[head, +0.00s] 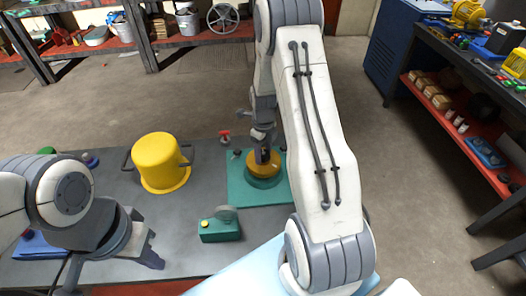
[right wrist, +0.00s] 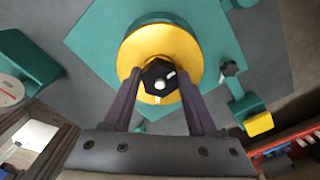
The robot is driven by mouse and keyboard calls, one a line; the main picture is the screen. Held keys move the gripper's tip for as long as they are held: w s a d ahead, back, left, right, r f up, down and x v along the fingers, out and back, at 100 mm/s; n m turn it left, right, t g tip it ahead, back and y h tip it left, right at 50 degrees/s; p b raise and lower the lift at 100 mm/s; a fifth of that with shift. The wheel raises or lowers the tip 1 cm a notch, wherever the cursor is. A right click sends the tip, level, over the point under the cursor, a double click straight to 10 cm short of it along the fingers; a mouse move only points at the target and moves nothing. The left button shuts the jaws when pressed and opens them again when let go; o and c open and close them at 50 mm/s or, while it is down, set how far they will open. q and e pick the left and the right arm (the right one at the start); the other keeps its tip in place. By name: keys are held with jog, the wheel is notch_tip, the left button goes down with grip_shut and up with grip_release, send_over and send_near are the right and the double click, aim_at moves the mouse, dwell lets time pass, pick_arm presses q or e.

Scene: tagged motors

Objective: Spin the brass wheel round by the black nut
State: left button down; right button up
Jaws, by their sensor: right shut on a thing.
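The brass wheel (right wrist: 128,62) is a yellow disc on a teal base, with the black nut (right wrist: 158,82) at its centre. In the head view the brass wheel (head: 264,168) sits on the teal plate on the bench, partly hidden by my right gripper (head: 262,156). In the right wrist view my right gripper (right wrist: 159,92) has its two dark fingers on either side of the black nut, shut on it. My left gripper (head: 150,250) is over the bench at the lower left; its fingers are too unclear to judge.
A yellow pot (head: 158,160) stands left of the teal plate (head: 240,190). A teal box with a grey dial (head: 220,228) stands in front of the plate. A red valve handle (head: 225,134) is behind it. Bare grey bench (head: 120,200) lies between pot and left arm.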

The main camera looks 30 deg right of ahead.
jog(key=m, duration=0.6)
jog(key=o, duration=1.3)
jog(key=n, duration=0.3)
jog(key=shift+p, duration=0.4)
jog(key=n, duration=0.4)
jog(key=shift+n, duration=0.4)
jog(key=n, duration=0.6)
jog(key=shift+a+n+p, duration=0.1)
jog(key=shift+n+p, duration=0.25)
jog(key=shift+n, duration=0.05)
